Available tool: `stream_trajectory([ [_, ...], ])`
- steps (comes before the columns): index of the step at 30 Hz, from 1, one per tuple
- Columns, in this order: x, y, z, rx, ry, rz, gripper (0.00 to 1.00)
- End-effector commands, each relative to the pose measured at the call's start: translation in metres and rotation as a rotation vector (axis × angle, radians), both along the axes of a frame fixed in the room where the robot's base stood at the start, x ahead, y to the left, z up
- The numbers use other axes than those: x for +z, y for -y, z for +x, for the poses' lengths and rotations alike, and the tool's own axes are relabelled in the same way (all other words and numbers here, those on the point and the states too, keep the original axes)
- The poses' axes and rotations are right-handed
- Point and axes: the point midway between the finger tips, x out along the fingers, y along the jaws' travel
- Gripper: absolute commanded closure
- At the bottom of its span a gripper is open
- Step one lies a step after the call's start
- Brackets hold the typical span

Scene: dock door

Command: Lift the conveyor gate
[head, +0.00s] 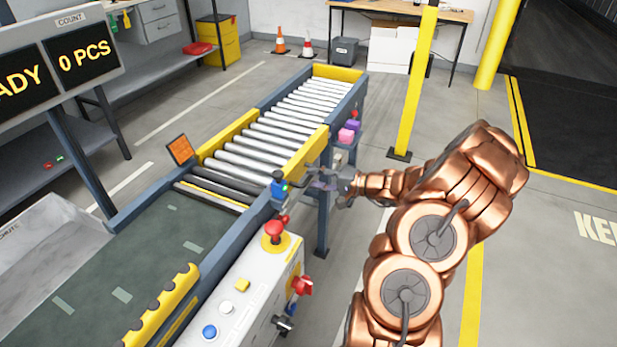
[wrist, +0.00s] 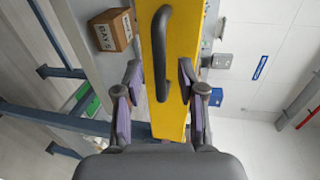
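The yellow conveyor gate (wrist: 175,115) fills the middle of the wrist view, with a dark bar handle (wrist: 160,50) on its face. In the head view a yellow panel (head: 306,153) lies along the near side of the rollers, right by my gripper (head: 325,181). In the wrist view my gripper (wrist: 160,82) is open, with one finger on each side of the handle's lower part. Gaps show between the fingertips and the handle. The fingertips are small and partly blurred into the conveyor side in the head view.
The roller conveyor (head: 290,115) runs away from me beside a control panel (head: 245,300) with a red stop button (head: 275,230). A yellow post (head: 415,85) stands right of the conveyor. A cardboard box (wrist: 112,30) shows beside the gate. Floor to the right is clear.

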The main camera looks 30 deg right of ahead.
Motion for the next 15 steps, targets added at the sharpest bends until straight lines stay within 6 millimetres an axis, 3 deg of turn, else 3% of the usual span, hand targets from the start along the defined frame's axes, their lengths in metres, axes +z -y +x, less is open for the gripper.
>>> stream_trajectory([
  [6,-0.004,-0.011,0.017,0.003,-0.001,0.001,0.61],
  [15,-0.005,-0.014,0.020,0.004,-0.001,-0.001,0.61],
])
